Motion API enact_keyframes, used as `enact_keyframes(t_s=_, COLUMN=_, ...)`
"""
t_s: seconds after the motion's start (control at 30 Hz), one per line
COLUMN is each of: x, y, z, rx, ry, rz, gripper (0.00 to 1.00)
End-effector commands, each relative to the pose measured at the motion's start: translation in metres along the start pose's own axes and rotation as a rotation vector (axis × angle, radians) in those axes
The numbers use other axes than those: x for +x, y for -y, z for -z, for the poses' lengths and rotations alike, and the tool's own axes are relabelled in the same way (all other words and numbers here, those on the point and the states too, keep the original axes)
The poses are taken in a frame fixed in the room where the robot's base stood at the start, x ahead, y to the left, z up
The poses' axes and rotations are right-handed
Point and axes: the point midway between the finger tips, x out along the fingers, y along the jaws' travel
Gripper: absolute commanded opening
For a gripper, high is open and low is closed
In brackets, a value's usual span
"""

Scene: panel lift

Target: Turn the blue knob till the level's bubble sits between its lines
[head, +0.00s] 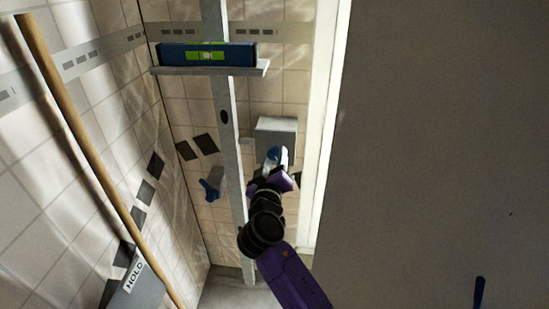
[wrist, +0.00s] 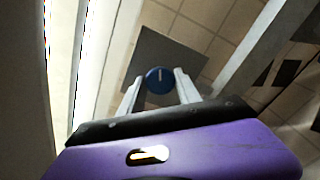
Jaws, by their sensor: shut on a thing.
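The blue knob (wrist: 160,80) sits on a grey box on the wall, with a pale mark on its face. My gripper (wrist: 160,88) has one finger on each side of the knob and is shut on it. In the head view the knob (head: 274,153) shows partly above my gripper (head: 276,165). The level (head: 208,54) is blue with a green window and lies on a grey shelf at the upper left. Its bubble shows as a pale patch near the middle of the window, but it is too small to place against the lines.
The grey box (head: 276,128) carries the knob. A grey upright post (head: 226,130) runs beside it. A blue handle (head: 209,188) is on the wall left of the post. A wooden pole (head: 90,150) leans at the left near a HOLD sign (head: 134,276). A large grey panel (head: 440,150) fills the right.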

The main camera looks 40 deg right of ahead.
Motion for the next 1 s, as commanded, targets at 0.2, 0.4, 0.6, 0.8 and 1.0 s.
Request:
enact_keyframes(t_s=0.2, x=-0.0009, y=0.0011, z=0.0001, rx=-0.044, ry=-0.001, rz=0.002, gripper=0.00)
enact_keyframes(t_s=0.4, x=-0.0009, y=0.0014, z=0.0000, rx=-0.050, ry=-0.001, rz=0.002, gripper=0.00)
enact_keyframes(t_s=0.6, x=-0.0010, y=0.0015, z=0.0000, rx=-0.049, ry=-0.001, rz=0.003, gripper=0.00)
enact_keyframes(t_s=0.8, x=-0.0006, y=0.0010, z=0.0000, rx=-0.048, ry=-0.001, rz=0.002, gripper=0.61)
enact_keyframes(t_s=1.0, x=-0.0004, y=0.0005, z=-0.0001, rx=-0.047, ry=0.000, rz=0.001, gripper=0.61)
